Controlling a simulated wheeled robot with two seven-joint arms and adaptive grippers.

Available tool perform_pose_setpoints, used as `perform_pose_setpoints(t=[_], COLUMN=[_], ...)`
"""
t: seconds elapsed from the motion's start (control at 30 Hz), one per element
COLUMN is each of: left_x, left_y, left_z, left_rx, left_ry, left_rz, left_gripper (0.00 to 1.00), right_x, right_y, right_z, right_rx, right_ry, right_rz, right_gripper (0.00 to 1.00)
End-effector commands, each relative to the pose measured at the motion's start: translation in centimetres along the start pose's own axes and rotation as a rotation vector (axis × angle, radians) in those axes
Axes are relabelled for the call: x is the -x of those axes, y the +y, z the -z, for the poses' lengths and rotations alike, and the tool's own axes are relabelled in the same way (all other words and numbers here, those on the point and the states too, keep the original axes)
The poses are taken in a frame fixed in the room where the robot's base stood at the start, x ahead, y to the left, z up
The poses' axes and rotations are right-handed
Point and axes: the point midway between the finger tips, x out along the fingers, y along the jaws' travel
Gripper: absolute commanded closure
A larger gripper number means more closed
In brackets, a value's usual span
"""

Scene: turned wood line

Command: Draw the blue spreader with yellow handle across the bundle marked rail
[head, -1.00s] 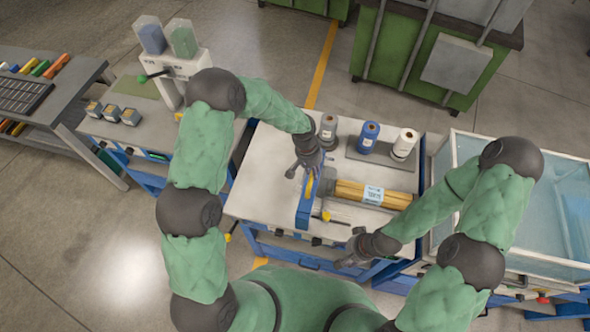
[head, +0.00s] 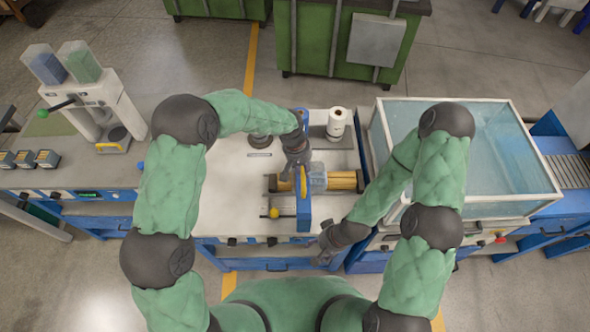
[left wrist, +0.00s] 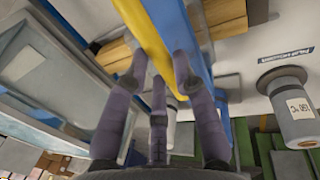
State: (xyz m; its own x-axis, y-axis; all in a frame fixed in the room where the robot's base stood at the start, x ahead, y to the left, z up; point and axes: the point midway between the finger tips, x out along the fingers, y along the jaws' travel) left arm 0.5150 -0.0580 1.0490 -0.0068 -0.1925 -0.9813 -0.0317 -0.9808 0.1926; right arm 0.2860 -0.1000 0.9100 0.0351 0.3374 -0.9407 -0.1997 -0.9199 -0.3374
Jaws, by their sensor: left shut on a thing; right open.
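The blue spreader (head: 304,210) stands crosswise over the wooden bundle (head: 345,181), just left of the bundle's pale label (head: 318,180). Wood shows on both sides of it. My left gripper (head: 299,170) is shut on its yellow handle (head: 303,182). The left wrist view shows the yellow handle (left wrist: 147,35) between the fingers (left wrist: 160,72), the blue body (left wrist: 196,45) beside it and wood (left wrist: 226,15) beyond. The label's wording is too small to read. My right gripper (head: 326,248) is open and empty by the table's front edge.
A white roll (head: 337,122) stands behind the bundle. A grey roll (head: 260,141) and a blue roll (head: 300,117) are partly hidden by my left arm. A clear-walled tank (head: 490,165) stands at the right. The tabletop (head: 228,190) left of the bundle is clear.

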Motion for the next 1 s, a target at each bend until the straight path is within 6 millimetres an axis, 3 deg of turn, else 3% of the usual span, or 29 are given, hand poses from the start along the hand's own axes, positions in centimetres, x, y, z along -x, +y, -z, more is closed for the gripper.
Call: perform_pose_setpoints(t=[0.3, 0.5, 0.73, 1.0], left_x=[-2.1, -3.0, -3.5, -3.6], left_y=[9.4, 14.4, 17.9, 19.0], left_z=[0.3, 0.3, 0.3, 0.3], left_rx=[-0.005, -0.004, -0.001, 0.001], left_ry=[0.007, 0.006, 0.007, 0.007], left_rz=[-0.004, -0.003, -0.004, -0.005], left_gripper=[1.00, 1.00, 1.00, 1.00], right_x=[-2.4, -3.2, -3.6, -3.7], right_y=[0.8, 1.1, 1.3, 1.3], right_z=[0.1, 0.1, 0.1, 0.1], right_rx=[0.001, 0.001, 0.001, 0.001], right_ry=[-0.001, -0.001, -0.001, -0.001], right_rz=[0.000, 0.000, 0.000, 0.000], right_gripper=[0.36, 0.36, 0.36, 0.36])
